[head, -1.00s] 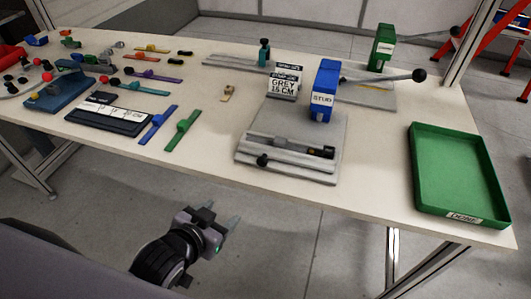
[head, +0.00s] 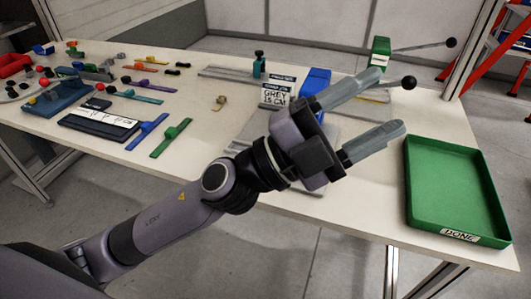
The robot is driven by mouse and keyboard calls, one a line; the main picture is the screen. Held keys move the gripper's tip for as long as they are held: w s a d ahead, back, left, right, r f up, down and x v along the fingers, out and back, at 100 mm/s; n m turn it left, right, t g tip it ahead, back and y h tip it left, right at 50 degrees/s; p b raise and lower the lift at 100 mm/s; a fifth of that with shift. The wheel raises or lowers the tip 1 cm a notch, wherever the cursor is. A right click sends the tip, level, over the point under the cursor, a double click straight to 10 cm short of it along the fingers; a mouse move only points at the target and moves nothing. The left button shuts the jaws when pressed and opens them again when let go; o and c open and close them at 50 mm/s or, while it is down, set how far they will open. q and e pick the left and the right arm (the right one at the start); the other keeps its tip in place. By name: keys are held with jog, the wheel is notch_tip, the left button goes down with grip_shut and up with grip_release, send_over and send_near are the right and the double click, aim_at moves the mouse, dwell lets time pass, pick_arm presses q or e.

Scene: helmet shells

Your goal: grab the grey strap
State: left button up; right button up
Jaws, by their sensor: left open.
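I cannot clearly pick out a grey strap among the straps at the left of the table. Lying there are a blue strap (head: 147,131), a green strap (head: 171,138), a teal strap (head: 139,96) and a purple strap (head: 150,85), with smaller yellow and orange ones behind. A sign (head: 276,95) reads "GREY 15 CM". My left gripper (head: 384,104) is open and empty, raised in front of the blue stud press (head: 315,79), with fingers pointing right. It hides most of the press and its base. My right gripper is out of view.
A green tray (head: 456,185) labelled "DONE" sits at the right of the table (head: 375,220). A black-and-white measuring board (head: 98,124) lies at the left. A teal clamp (head: 260,65) stands on a grey rail at the back. A second green press (head: 380,53) stands behind.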

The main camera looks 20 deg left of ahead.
pick_arm(q)
jog(key=s+d+f+m+g+y, duration=0.1)
jog(key=s+d+f+m+g, duration=0.35)
jog(key=m+g, duration=0.55)
jog(key=w+a+f+m+g+y, duration=0.1)
jog(key=w+a+f+m+y, duration=0.2)
jog(key=f+y, duration=0.6)
jog(key=w+a+f+n+t+y, duration=0.1)
jog(key=w+a+t+y, duration=0.1)
jog(key=w+a+y, duration=0.55)
jog(key=w+a+f+n+t+y, duration=0.15)
jog(key=w+a+y, duration=0.3)
jog(key=a, duration=0.65)
jog(key=shift+t+h, duration=0.3)
jog(key=shift+t, duration=0.05)
jog(key=x, duration=0.3)
jog(key=w+p+x, duration=0.1)
jog(key=x, duration=0.2)
jog(key=shift+d+r, duration=0.1)
jog(key=shift+r, duration=0.1)
jog(key=c, duration=1.1)
